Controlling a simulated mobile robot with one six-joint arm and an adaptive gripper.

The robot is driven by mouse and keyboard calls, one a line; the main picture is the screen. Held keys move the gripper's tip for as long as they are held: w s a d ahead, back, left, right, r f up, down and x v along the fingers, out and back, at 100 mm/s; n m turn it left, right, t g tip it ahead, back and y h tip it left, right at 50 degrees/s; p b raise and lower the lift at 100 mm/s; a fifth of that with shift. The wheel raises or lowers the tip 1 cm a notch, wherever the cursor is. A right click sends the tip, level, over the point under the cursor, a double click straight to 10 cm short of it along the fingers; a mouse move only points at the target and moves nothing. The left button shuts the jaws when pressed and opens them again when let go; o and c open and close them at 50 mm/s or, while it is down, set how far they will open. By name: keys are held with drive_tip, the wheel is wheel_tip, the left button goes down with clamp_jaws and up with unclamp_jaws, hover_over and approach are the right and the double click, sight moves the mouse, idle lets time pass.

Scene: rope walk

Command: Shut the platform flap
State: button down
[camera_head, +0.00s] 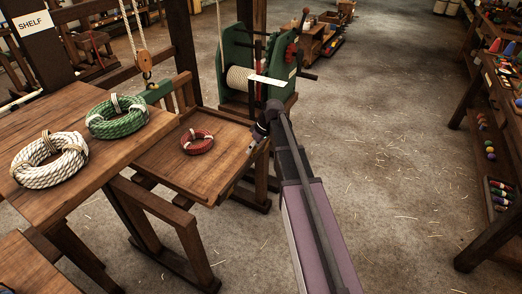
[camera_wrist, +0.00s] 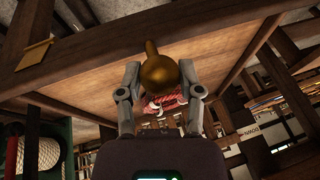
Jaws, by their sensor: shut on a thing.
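The wooden platform (camera_head: 170,161) is a board with a raised rim, standing beside the table with the rope coils in the head view. A small red rope coil (camera_head: 197,141) lies on it, and it shows partly behind the knob in the wrist view (camera_wrist: 164,105). The platform board fills much of the wrist view (camera_wrist: 105,80). My gripper (camera_head: 263,130) is at the platform's right edge. In the wrist view my gripper (camera_wrist: 166,78) has its fingers on both sides of a brass knob (camera_wrist: 168,70). I cannot tell which part is the flap.
A white rope coil (camera_head: 48,162) and a green rope coil (camera_head: 117,117) lie on the table (camera_head: 85,195) at left. A green machine (camera_head: 240,75) with a rope spool stands behind the platform. A rack (camera_head: 495,130) stands at right. The floor between is open, with straw scraps.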

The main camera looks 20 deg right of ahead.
drive_tip(key=shift+w+a+r, duration=0.15)
drive_tip(key=shift+w+a, duration=1.05)
drive_tip(key=shift+w, duration=0.05)
drive_tip(key=shift+c, duration=1.3)
unclamp_jaws()
drive_tip(key=shift+s, duration=0.15)
